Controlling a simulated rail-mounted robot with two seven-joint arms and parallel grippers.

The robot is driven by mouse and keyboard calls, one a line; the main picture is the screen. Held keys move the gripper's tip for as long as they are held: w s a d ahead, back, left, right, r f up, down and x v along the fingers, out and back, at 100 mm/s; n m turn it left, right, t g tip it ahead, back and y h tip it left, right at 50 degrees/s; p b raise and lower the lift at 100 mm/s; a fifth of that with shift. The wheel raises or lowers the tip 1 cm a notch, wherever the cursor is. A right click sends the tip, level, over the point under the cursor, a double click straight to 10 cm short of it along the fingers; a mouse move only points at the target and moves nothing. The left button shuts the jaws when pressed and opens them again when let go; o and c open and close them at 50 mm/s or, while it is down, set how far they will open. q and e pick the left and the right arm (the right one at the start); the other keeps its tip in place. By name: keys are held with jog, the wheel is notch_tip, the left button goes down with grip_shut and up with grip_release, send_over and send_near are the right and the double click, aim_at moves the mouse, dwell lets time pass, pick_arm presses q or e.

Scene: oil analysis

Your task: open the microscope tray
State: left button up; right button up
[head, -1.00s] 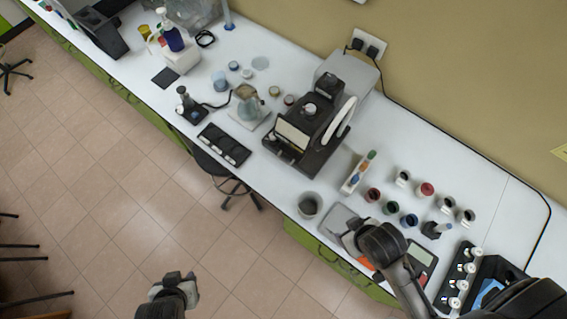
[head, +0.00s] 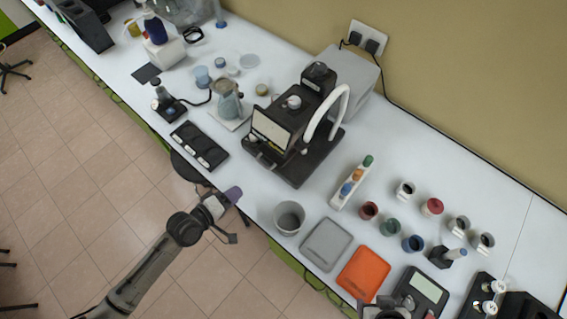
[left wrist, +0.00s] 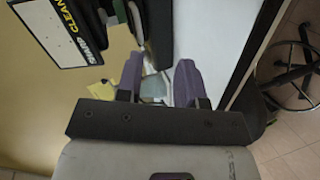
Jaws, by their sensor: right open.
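A black instrument (head: 285,130) with a light front panel and a white curved arm stands mid-counter in the head view. I cannot tell for sure that it is the microscope, and no open tray can be made out. A flat black tray-like piece (head: 200,146) with several slots lies to its left. My left gripper (head: 232,196) is at the counter's front edge, in front of the instrument and apart from it. In the left wrist view its purple fingers (left wrist: 160,84) are apart with nothing held between them. My right gripper (head: 385,312) is partly cut off at the bottom edge.
A grey cup (head: 289,217), a grey plate (head: 326,244) and an orange plate (head: 363,274) lie near the front edge. A vial rack (head: 351,184) and several small jars stand to the right. A small black device (head: 167,103) and a flask (head: 228,103) stand left.

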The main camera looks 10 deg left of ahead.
aim_at(262, 163)
pick_arm(q)
jog(key=w+d+n, duration=0.1)
jog(key=w, duration=0.3)
jog(key=w+d+n+t, duration=0.1)
jog(key=w+d, duration=0.1)
jog(key=w, duration=0.2)
jog(key=w+d+f+n+b, duration=0.1)
jog(key=w+d, duration=0.1)
jog(key=w, duration=0.2)
jog(key=shift+w+d+n+t, duration=0.25)
jog(key=shift+w+n+t, duration=0.1)
jog(key=shift+n+t, duration=0.05)
grip_shut()
dwell(0.4)
